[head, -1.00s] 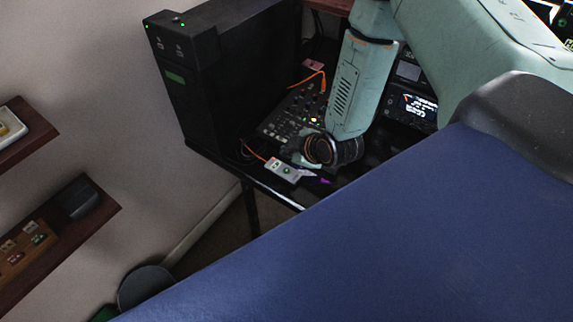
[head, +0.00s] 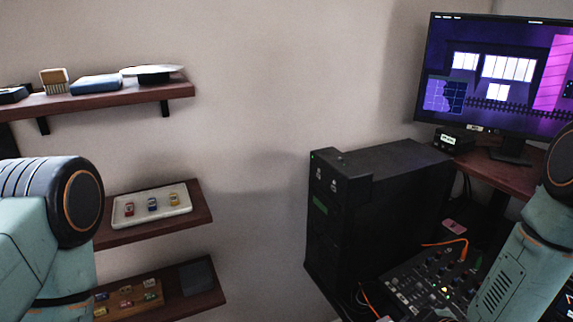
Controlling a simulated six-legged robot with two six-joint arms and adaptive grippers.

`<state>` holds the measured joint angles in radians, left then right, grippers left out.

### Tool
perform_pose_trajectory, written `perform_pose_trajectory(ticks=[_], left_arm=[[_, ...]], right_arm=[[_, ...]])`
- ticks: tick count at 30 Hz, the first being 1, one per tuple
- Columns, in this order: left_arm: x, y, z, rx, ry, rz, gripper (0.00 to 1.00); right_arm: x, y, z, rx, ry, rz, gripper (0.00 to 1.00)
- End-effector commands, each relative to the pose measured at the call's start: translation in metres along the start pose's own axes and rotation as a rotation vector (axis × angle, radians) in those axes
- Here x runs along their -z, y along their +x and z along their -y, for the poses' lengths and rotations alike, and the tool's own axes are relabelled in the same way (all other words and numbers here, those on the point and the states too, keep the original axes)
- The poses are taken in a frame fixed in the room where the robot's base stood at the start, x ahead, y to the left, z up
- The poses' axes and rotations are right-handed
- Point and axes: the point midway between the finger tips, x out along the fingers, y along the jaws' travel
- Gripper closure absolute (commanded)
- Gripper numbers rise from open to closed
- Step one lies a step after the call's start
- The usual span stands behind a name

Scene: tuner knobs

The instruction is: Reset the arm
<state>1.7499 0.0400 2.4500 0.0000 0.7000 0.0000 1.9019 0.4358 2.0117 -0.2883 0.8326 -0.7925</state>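Both of my arms show only in part in the head view. One teal arm with a dark round joint comes in at the left edge, in front of the shelves. Another teal arm section stands at the right edge, beside the knob panel (head: 432,285) and covering part of it. Neither gripper is in the picture, so what they hold cannot be seen. The knob panel has several small knobs and a lit orange light, and an orange cable (head: 446,243) lies at its back.
A black tower case (head: 385,215) stands left of the knob panel. A monitor (head: 498,75) and a small black box (head: 454,140) are on the desk behind. Wall shelves at the left hold a white tray (head: 122,215) with toy cars and other items. Bare wall lies between.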

Motion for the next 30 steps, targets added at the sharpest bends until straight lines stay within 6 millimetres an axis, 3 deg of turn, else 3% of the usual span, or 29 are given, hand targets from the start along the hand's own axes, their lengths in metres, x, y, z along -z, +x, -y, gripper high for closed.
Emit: perform_pose_trajectory(ticks=[2, 6, 10, 15, 21, 30], left_arm=[[0.0, 0.003, 0.0, 0.0, 0.0, 0.0, 1.0], [0.0, 0.029, 0.0, 0.0, 0.0, 0.0, 1.0], [0.0, 0.059, 0.0, 0.0, 0.0, 0.0, 1.0], [0.0, 0.094, 0.001, 0.0, 0.0, 0.0, 1.0], [0.0, 0.121, 0.001, 0.0, 0.0, 0.0, 1.0], [0.0, 0.126, 0.001, 0.0, 0.0, 0.0, 1.0]], right_arm=[[-0.018, -0.009, 0.026, 0.044, 0.173, 0.069, 1.0], [-0.073, -0.022, 0.098, 0.114, 0.463, 0.257, 1.0], [-0.129, -0.041, 0.161, 0.14, 0.633, 0.449, 1.0], [-0.189, -0.067, 0.217, 0.143, 0.698, 0.648, 1.0], [-0.225, -0.076, 0.248, 0.166, 0.63, 0.738, 1.0], [-0.232, -0.075, 0.254, 0.175, 0.612, 0.748, 1.0]])
